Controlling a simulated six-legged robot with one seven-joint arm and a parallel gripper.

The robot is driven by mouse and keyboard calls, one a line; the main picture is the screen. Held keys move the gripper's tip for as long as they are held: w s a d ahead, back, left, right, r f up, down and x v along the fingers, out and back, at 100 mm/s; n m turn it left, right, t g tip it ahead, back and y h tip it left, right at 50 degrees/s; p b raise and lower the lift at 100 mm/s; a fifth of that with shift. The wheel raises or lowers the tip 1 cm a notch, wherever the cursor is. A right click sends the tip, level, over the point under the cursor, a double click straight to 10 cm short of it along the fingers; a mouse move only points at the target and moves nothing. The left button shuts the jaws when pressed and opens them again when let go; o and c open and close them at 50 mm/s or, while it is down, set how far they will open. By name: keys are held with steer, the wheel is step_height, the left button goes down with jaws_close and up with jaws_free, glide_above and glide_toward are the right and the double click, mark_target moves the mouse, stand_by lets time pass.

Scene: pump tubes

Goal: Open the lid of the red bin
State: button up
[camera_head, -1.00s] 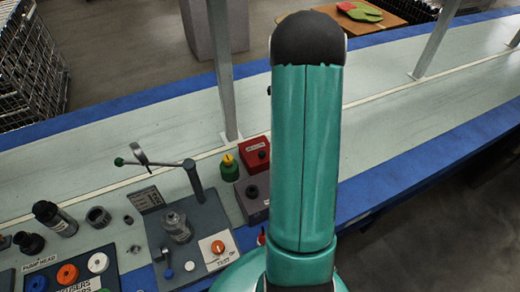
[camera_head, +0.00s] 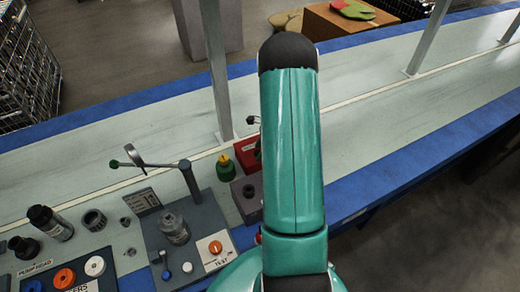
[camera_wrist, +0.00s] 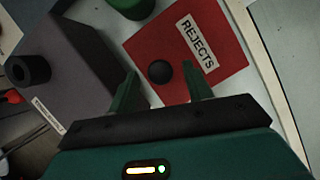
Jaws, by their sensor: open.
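The red bin, its lid labelled "REJECTS" (camera_wrist: 216,62), fills the upper middle of the wrist view. A round black knob (camera_wrist: 159,72) stands on its lid. My gripper (camera_wrist: 161,80) is open, with one green finger on each side of the knob's lower part in the picture. I cannot tell whether the fingers touch the knob or are still above it. The lid looks shut. In the head view the red bin (camera_head: 245,150) shows only in part, as my green arm hides its right side.
A grey box (camera_wrist: 85,65) with a black knob stands beside the bin. A green container with a yellow top (camera_head: 225,167) stands left of the bin. A lever fixture (camera_head: 180,168) and a grey post (camera_head: 215,70) are close by. The right-hand bench top is clear.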

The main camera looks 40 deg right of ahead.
jaws_close()
steer(key=shift+w+r, duration=0.1)
stand_by(0.3)
steer(key=r+g, duration=0.1)
steer(key=w+r+g, duration=0.1)
steer(key=w+r+g+y, duration=0.1)
steer(key=g, duration=0.1)
steer(key=shift+w+d+r+m, duration=0.25)
steer(key=shift+d+r+m, duration=0.05)
steer(key=shift+d+m, duration=0.1)
steer(key=shift+w+d+r+g+y, duration=0.15)
steer(key=shift+w+r+g+y, duration=0.15)
steer(key=shift+w+r+g, duration=0.25)
steer(key=shift+w+d+r+m+g+y, duration=0.25)
steer(key=shift+w+r+g+y, duration=0.2)
steer(key=shift+w+g, duration=0.4)
steer(key=shift+s, duration=0.1)
